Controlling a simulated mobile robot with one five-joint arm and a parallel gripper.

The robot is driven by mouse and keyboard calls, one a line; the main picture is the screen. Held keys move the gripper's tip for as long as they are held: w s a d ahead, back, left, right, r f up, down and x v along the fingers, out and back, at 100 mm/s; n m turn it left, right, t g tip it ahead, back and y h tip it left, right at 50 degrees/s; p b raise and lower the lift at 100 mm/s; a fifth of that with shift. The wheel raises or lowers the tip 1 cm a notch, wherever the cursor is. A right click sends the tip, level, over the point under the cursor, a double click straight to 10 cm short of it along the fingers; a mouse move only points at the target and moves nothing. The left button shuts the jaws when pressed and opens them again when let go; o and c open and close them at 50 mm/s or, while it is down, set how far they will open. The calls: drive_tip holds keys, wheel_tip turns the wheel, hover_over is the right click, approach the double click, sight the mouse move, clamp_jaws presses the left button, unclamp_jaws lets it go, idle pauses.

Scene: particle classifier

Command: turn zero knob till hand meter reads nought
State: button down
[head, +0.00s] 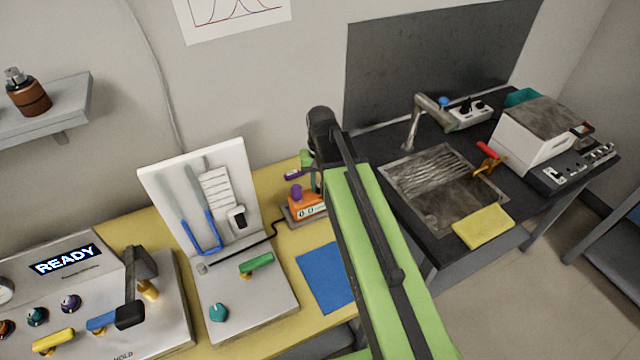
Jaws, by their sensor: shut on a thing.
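The orange hand meter (306,206) sits in a grey holder on the yellow bench, left of my arm. Its small display shows what looks like zeros, but the digits are too small and partly covered to read surely. A purple part (296,191) shows on its top left. My gripper (313,181) is at the meter's upper right side, pointing down, and is shut on what seems to be the zero knob. My arm and wrist hide most of the jaws, the knob and the meter's right side.
A white stand (205,190) with blue-handled tongs is left of the meter. A control box (80,310) reading READY stands further left. A blue mat (326,276) lies in front. The dark table (425,268) at right holds a tray, yellow sponge and white machine.

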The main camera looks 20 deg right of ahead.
drive_tip(key=shift+m, duration=0.3)
idle(0.4)
drive_tip(key=c, duration=1.2)
unclamp_jaws()
drive_tip(key=shift+o, duration=0.2)
drive_tip(key=shift+r, duration=0.1)
wheel_tip(320, 180, up, 17)
drive_tip(key=p, duration=1.7)
